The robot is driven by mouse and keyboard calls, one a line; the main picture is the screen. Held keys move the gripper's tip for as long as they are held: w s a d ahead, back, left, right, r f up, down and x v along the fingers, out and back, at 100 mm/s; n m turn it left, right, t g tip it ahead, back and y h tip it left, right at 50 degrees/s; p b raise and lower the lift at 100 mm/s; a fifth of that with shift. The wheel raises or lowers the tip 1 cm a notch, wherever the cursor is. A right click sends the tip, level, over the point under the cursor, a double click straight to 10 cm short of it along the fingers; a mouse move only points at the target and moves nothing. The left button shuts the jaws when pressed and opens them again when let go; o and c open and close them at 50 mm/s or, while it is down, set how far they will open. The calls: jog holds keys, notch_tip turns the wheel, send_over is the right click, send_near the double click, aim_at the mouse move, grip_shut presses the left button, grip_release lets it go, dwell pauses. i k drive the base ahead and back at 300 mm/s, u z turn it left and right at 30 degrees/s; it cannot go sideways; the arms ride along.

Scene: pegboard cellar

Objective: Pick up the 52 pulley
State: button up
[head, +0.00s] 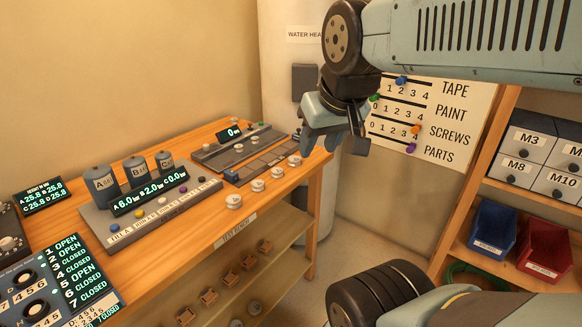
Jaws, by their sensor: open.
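Several small white, round pulley-like pieces stand in a slanting row on the wooden test bench (150,255). One is nearest me (233,202), others are farther back (257,186) and (277,172), and one is by the far right edge (294,160). Any numbers on them are too small to read, so I cannot tell which is the 52 pulley. My gripper (334,143) is open and empty, in the air by the bench's far right corner, right of the row in the picture. It touches none of the pieces.
Left of the row are a grey panel (98,222) with three dark canisters and a readout, and a long grey rail device (225,150). A shelf with blue (492,228) and red (545,250) bins stands right. Open floor lies between.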

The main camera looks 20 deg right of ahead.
aim_at(293, 161)
jog(key=z, duration=0.35)
jog(key=k, duration=0.1)
jog(key=z, duration=0.4)
jog(key=i, duration=0.6)
